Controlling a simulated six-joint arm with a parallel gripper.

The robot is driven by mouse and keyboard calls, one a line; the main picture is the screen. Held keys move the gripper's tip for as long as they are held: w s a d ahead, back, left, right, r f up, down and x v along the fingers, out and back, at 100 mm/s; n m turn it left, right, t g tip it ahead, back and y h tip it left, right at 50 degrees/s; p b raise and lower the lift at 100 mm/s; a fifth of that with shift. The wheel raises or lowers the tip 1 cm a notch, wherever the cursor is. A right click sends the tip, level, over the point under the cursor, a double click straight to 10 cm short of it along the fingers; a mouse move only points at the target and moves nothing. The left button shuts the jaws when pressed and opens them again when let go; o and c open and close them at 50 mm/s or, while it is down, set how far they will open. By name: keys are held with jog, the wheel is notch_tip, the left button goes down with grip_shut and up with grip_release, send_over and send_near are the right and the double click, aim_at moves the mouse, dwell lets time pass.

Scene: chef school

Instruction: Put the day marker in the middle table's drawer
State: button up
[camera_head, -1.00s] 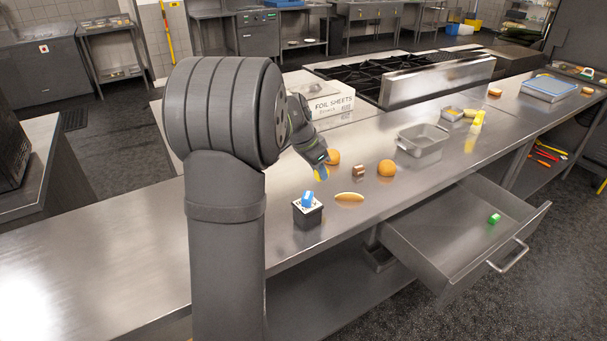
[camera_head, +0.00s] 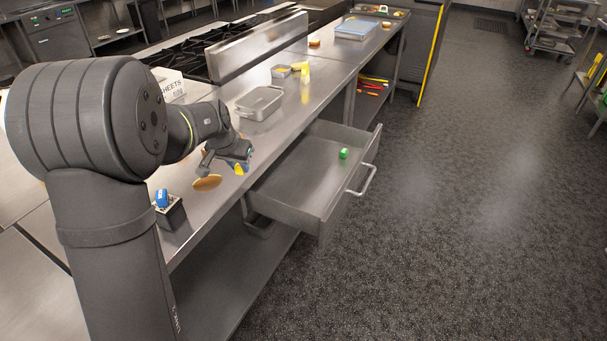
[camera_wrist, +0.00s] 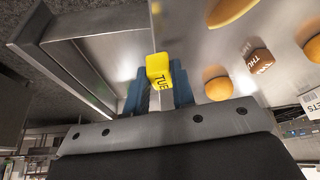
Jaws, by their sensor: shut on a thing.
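My gripper (camera_head: 236,160) is shut on a yellow day marker (camera_head: 239,169), a small block. In the wrist view the marker (camera_wrist: 159,72) reads "TUE" between the blue fingers (camera_wrist: 158,92). It is held above the counter near its front edge, beside the drawer. The middle table's drawer (camera_head: 285,208) is pulled open; its metal walls show at the left of the wrist view (camera_wrist: 120,18). A green block (camera_head: 343,153) lies inside it. A blue block (camera_head: 162,197) sits on a black holder (camera_head: 172,214) on the counter. A brown block marked "THU" (camera_wrist: 259,60) lies on the counter.
A long bun (camera_head: 207,183) lies by the counter's front edge below my gripper. Round buns (camera_wrist: 217,83) lie nearby. A metal pan (camera_head: 259,103) and a stove (camera_head: 205,47) are farther back. The floor right of the drawer is clear.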

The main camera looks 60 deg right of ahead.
jog(key=s+d+f+n, duration=0.1)
jog(key=s+d+f, duration=0.45)
jog(key=s, duration=0.35)
jog(key=s+d+f+n, duration=0.1)
jog(key=s+d+f, duration=0.4)
jog(key=s, duration=0.5)
send_over(291, 200)
jog(key=a, duration=0.1)
jog(key=shift+t, duration=0.4)
jog(key=f, duration=0.4)
jog(key=s+f, duration=0.1)
jog(key=f, duration=0.1)
jog(key=shift+a, duration=0.2)
jog(key=shift+w+f, duration=0.15)
jog(key=shift+f, duration=1.95)
jog(key=shift+f, duration=0.15)
jog(key=o, duration=1)
